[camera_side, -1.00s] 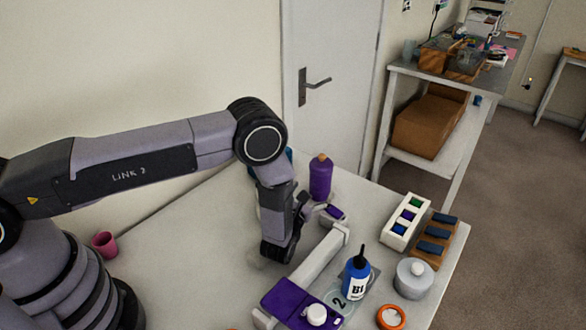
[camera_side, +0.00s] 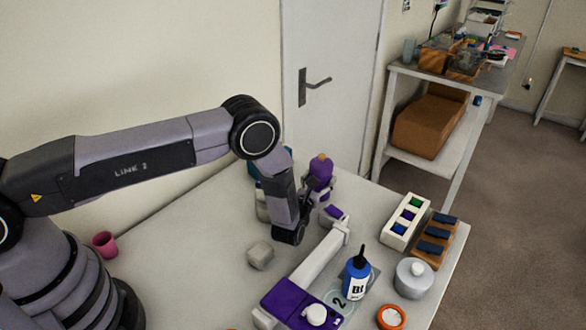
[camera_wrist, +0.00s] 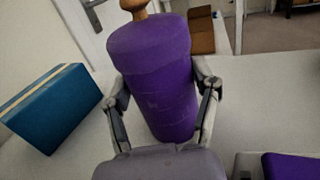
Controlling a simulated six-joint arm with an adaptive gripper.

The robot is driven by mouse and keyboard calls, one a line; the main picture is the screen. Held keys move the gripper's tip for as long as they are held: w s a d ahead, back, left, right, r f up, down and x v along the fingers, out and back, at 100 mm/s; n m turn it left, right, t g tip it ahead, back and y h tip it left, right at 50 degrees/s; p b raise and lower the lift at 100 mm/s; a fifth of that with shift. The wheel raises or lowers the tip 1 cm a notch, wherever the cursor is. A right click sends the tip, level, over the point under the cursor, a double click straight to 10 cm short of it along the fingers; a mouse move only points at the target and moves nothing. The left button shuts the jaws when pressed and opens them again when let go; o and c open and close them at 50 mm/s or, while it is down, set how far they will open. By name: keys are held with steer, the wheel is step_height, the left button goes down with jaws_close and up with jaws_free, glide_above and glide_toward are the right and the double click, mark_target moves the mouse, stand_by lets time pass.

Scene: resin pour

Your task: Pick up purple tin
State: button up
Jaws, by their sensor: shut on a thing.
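The purple tin (camera_side: 320,168) with its brown cap stands upright near the back edge of the table, by the door. In the wrist view the purple tin (camera_wrist: 160,75) fills the middle, with the cap cut off at the top edge. My gripper (camera_wrist: 165,90) has one finger on each side of the tin's body and is shut on it. In the side view my gripper (camera_side: 318,190) is at the tin, and the wrist hides part of it. The tin's base is hidden, so I cannot tell whether it touches the table.
A teal box (camera_wrist: 50,105) stands left of the tin. A purple-topped device (camera_side: 285,297) lies in front.

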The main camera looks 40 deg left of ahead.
steer(key=shift+c, duration=1.2)
steer(key=shift+r, duration=0.1)
